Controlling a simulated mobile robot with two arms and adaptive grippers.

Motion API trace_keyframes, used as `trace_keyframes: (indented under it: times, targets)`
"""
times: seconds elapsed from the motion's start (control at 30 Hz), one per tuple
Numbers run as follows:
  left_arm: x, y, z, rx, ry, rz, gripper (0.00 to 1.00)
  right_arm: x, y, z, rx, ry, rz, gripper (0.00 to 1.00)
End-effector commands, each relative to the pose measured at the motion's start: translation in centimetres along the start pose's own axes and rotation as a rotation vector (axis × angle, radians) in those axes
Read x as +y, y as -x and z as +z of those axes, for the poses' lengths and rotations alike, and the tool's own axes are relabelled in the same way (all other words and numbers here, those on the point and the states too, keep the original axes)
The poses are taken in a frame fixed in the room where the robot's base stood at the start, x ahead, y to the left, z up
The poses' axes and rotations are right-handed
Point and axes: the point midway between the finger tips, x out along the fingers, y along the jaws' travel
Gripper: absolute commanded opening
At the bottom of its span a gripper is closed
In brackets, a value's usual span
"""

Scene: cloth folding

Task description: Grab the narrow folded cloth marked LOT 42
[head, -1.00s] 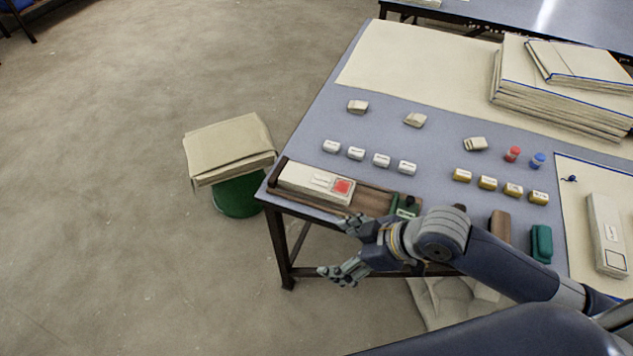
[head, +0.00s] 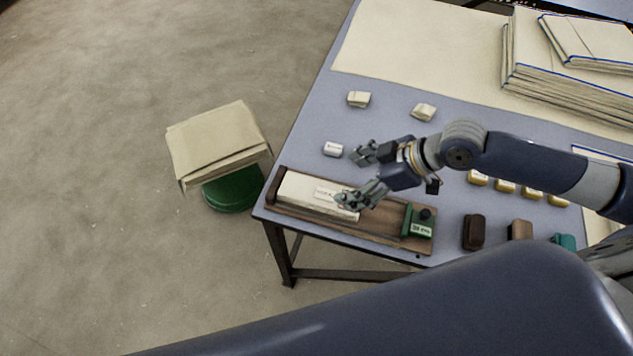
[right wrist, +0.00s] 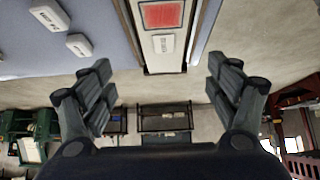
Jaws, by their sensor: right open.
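A narrow folded cream cloth (head: 300,192) lies lengthwise on a wooden tray (head: 385,225) at the table's near left corner. It bears a white label whose print is too small to read. My right gripper (head: 354,178) is open and empty, above the cloth's right end; its near finger hides part of that end. In the right wrist view, the cloth (right wrist: 148,30) shows a red square and a white label between the wide-apart fingers (right wrist: 160,82). My left gripper is not in view.
A green labelled block (head: 418,222) sits at the tray's right end. Brown blocks (head: 474,232) stand to its right. Small white blocks (head: 333,149) lie behind the tray. Folded cloths are stacked (head: 560,85) at the back right. A green stool (head: 233,192) holding cloth stands left of the table.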

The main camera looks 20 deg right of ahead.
Motion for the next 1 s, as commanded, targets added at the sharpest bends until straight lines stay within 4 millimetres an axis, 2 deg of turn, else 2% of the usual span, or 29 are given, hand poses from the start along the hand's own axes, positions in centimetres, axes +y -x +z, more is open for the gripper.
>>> trace_keyframes:
  times: [0.2, 0.33, 0.47, 0.57, 0.73, 0.9, 1.0]
  targets:
    - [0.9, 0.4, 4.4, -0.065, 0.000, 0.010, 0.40, -0.1, -3.0, -0.1, 0.002, -0.002, -0.003, 0.82]
    - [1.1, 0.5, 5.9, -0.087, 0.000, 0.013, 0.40, -0.1, -4.2, -0.1, 0.001, -0.001, -0.001, 0.82]
    - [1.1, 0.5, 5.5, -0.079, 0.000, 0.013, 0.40, -0.1, -4.7, -0.1, 0.000, -0.001, -0.002, 0.82]
    - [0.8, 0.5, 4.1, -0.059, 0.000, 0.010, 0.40, -0.2, -5.4, 0.0, 0.000, -0.001, -0.002, 0.82]
    - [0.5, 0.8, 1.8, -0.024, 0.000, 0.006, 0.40, -0.3, -7.7, 0.0, 0.001, -0.002, -0.003, 0.82]
    - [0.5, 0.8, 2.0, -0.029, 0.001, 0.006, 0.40, -0.2, -9.5, 0.1, 0.000, -0.001, -0.001, 0.82]
    - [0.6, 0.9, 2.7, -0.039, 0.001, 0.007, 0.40, -0.2, -9.8, 0.2, -0.001, 0.000, -0.001, 0.82]
